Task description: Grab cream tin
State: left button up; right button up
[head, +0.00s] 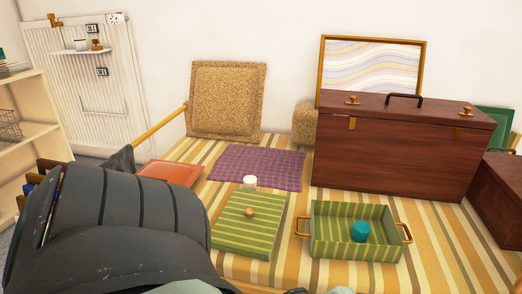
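A small cream tin (250,182) stands upright at the front edge of the purple woven mat (275,165), just behind a green striped lid (240,238). Its whole visible side is clear, and nothing touches it from above. Neither of my grippers can be made out in the head view. A large dark grey shape fills the lower left, left of the tin and apart from it.
A green striped box (325,248) with brass handles holds a teal tin (361,231). The lid has a round wooden knob (249,212). A brown wooden chest (390,155) stands at back right, a tan cushion (226,100) behind the mat.

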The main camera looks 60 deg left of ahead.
aim_at(250, 181)
jog(key=i+l+u, duration=0.1)
jog(key=u, duration=2.05)
jog(key=i+l+z, duration=0.15)
jog(key=z, duration=0.15)
jog(key=i+l+z, duration=0.1)
jog(key=z, duration=0.2)
jog(key=i+l, duration=0.05)
jog(key=l, duration=0.05)
